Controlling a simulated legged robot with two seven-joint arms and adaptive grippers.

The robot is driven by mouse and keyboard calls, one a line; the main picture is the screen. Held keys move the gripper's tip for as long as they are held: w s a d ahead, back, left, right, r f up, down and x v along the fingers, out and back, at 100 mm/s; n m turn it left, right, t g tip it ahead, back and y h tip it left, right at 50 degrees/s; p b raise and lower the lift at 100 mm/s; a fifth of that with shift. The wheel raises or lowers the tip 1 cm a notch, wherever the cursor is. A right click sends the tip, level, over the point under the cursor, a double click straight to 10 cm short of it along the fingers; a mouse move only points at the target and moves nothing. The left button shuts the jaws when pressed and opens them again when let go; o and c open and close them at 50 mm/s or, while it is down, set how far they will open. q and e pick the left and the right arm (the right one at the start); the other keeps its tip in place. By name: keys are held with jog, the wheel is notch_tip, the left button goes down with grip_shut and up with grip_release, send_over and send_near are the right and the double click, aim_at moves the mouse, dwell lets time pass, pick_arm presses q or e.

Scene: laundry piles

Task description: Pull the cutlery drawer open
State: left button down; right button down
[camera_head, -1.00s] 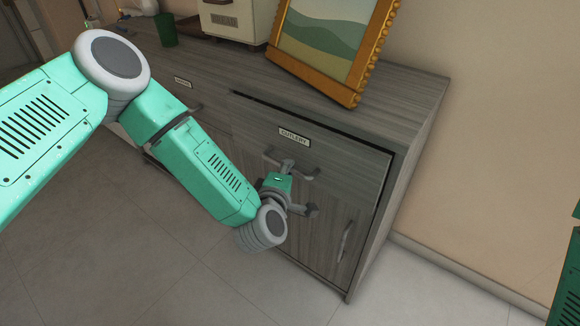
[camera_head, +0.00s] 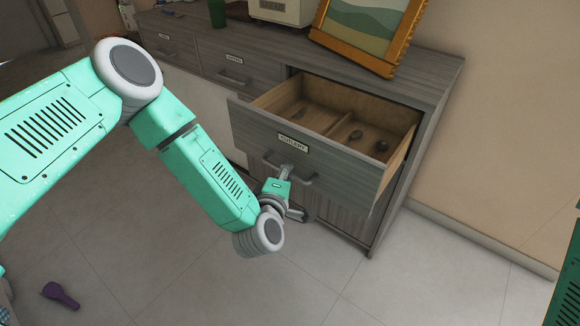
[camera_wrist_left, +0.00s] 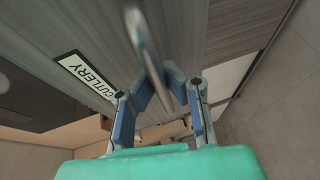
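The cutlery drawer (camera_head: 300,150) stands well out of the grey wooden cabinet (camera_head: 430,80). Its open top shows a wooden inside with a divider and a few small dark items (camera_head: 382,146). Its front carries a "CUTLERY" label (camera_head: 293,143), also readable in the left wrist view (camera_wrist_left: 87,77). My left gripper (camera_head: 287,174) is at the drawer's bar handle (camera_head: 306,182). In the left wrist view the handle bar (camera_wrist_left: 150,60) runs between the blue-padded fingertips (camera_wrist_left: 161,80), which are closed in on it. My right gripper is out of view.
A gold picture frame (camera_head: 394,58), a white appliance (camera_head: 281,10) and a green cup (camera_head: 217,13) stand on the cabinet top. Other drawers lie to the left. A purple object (camera_head: 61,295) lies on the floor at lower left. The tiled floor before the cabinet is clear.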

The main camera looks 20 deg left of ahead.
pick_arm(q)
jog(key=shift+s+a, duration=0.2)
jog(key=shift+a, duration=0.3)
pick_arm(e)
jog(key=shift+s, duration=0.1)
pick_arm(q)
jog(key=c, duration=1.6)
grip_release()
jog(key=shift+c, duration=0.2)
jog(key=shift+o, duration=0.3)
jog(key=shift+a, duration=0.15)
jog(key=s+r, duration=0.2)
jog(key=s, duration=0.9)
jog(key=shift+s+d, duration=0.3)
jog(key=shift+s, duration=0.1)
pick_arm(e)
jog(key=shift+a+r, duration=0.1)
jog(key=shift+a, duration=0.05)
